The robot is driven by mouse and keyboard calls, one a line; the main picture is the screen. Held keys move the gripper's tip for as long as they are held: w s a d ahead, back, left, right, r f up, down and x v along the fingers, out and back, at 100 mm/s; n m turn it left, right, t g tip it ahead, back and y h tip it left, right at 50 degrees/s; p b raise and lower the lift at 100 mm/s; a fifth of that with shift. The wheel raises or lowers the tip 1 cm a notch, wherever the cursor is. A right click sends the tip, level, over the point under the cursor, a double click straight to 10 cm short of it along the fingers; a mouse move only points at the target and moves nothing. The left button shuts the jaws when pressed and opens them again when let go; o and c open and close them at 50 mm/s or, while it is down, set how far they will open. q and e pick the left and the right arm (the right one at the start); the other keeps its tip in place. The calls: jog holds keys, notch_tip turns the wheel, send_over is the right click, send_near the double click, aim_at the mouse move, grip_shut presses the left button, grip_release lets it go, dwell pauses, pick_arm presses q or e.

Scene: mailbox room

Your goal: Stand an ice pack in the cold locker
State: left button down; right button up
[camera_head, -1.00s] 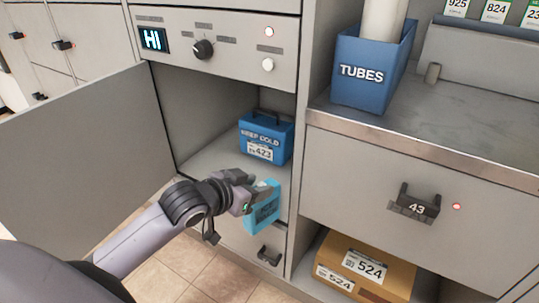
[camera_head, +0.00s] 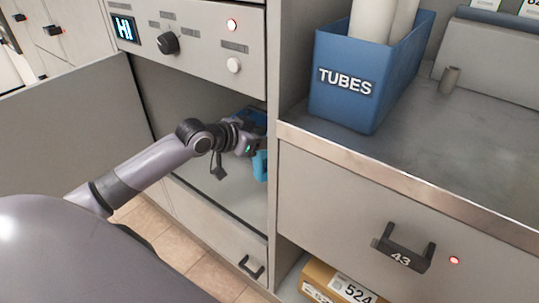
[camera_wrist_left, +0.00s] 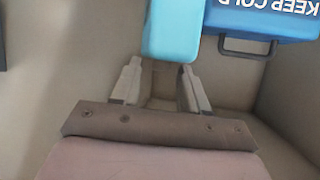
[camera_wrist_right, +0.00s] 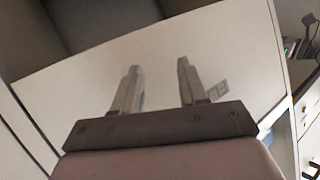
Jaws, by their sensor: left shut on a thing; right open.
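The cold locker (camera_head: 225,188) is open, its door (camera_head: 60,115) swung out to the left. My left gripper (camera_head: 256,148) is inside it, shut on the light blue ice pack (camera_head: 261,166). In the left wrist view, the ice pack (camera_wrist_left: 172,30) extends beyond the fingertips (camera_wrist_left: 160,68), beside the blue KEEP COLD box (camera_wrist_left: 262,22). In the head view the box (camera_head: 254,116) is mostly hidden behind my gripper. I cannot tell whether the pack touches the locker floor. My right gripper (camera_wrist_right: 158,72) is open and empty before a pale panel; the head view does not show it.
A control panel with a dial (camera_head: 165,43) and HI display sits above the opening. At right, a blue TUBES bin (camera_head: 345,95) stands on a metal counter (camera_head: 440,140). Below are drawer 43 (camera_head: 345,205) and a cardboard box (camera_head: 335,285). Locker floor left of my gripper is clear.

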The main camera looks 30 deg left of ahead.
aim_at(257, 165)
pick_arm(q)
notch_tip(257, 165, down, 5)
jog(key=shift+s+r+b, duration=0.1)
jog(key=shift+r+b, duration=0.1)
jog(key=shift+b, duration=0.6)
notch_tip(257, 165, down, 4)
jog(key=shift+f+b, duration=0.1)
jog(key=shift+b, duration=0.85)
jog(key=shift+f, duration=0.2)
jog(key=c, duration=0.5)
grip_release()
jog(key=shift+c, duration=0.2)
pick_arm(e)
jog(key=shift+a+f+t+y, duration=0.2)
jog(key=shift+f+t+y, duration=0.1)
jog(key=shift+t, duration=0.1)
pick_arm(q)
jog(key=shift+s, duration=0.1)
pick_arm(e)
jog(key=shift+r, duration=0.1)
